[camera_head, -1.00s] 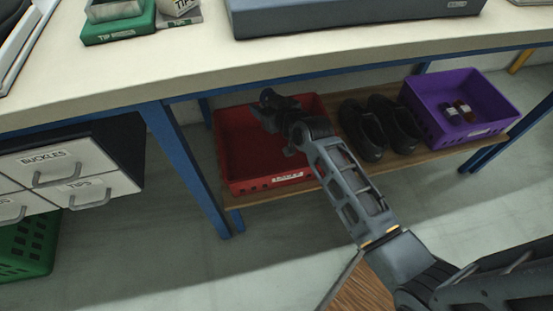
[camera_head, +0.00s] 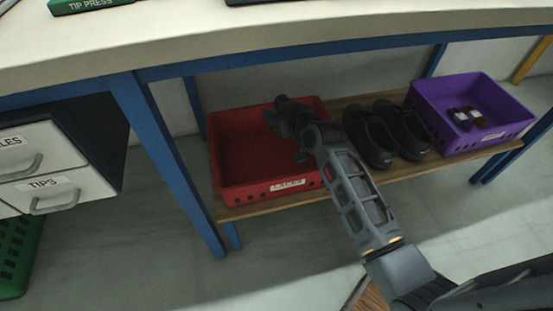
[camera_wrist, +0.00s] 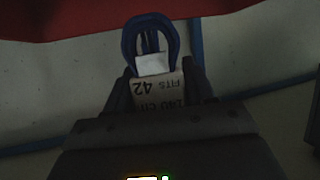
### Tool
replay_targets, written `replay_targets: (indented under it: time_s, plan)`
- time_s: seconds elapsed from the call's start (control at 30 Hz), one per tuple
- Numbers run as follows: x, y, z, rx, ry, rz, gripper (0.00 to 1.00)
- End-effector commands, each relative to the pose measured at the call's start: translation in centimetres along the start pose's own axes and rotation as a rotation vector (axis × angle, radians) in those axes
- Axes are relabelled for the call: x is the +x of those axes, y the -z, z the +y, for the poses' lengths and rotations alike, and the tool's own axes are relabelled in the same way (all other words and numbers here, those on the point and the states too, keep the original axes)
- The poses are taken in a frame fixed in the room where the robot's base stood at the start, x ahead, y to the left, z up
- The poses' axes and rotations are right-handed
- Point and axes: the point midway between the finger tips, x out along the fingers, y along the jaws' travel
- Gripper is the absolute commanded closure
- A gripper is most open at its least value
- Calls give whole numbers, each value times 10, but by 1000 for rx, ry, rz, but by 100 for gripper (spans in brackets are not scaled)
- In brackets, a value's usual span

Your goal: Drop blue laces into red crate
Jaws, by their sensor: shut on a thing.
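In the wrist view my gripper (camera_wrist: 158,90) is shut on the blue laces (camera_wrist: 150,35), a dark blue looped bundle with a paper band printed "140 cm" and "FITS 42". The red crate (camera_head: 228,190) stands on the low wooden shelf under the bench in the head view. It also shows as a red strip at the top of the wrist view (camera_wrist: 60,18). In the head view my gripper (camera_head: 275,120) is over the crate's right part, near its back. The laces are hidden by my gripper there. The visible crate floor looks empty.
A pair of black shoes (camera_head: 370,138) stands right of the red crate, then a purple crate (camera_head: 490,142) with small bundles inside. The bench top (camera_head: 300,45) overhangs the shelf (camera_head: 262,209). A blue leg (camera_head: 170,165) and drawers (camera_head: 50,185) are at left.

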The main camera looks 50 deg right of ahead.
Motion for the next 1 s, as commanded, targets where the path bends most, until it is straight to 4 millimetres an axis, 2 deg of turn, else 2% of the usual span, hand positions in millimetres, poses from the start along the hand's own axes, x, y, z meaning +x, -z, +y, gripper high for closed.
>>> replay_targets:
  time_s: [0.03,0.1,0.4,0.43,0.73,1.0]
  plan:
    - [3,-8,0,0,0,0,80]
    - [5,-11,0,0,0,0,80]
    - [5,-11,0,0,1,0,80]
    - [5,-11,0,0,1,0,44]
    - [5,-11,0,0,1,0,17]
    - [2,-11,0,0,1,0,17]
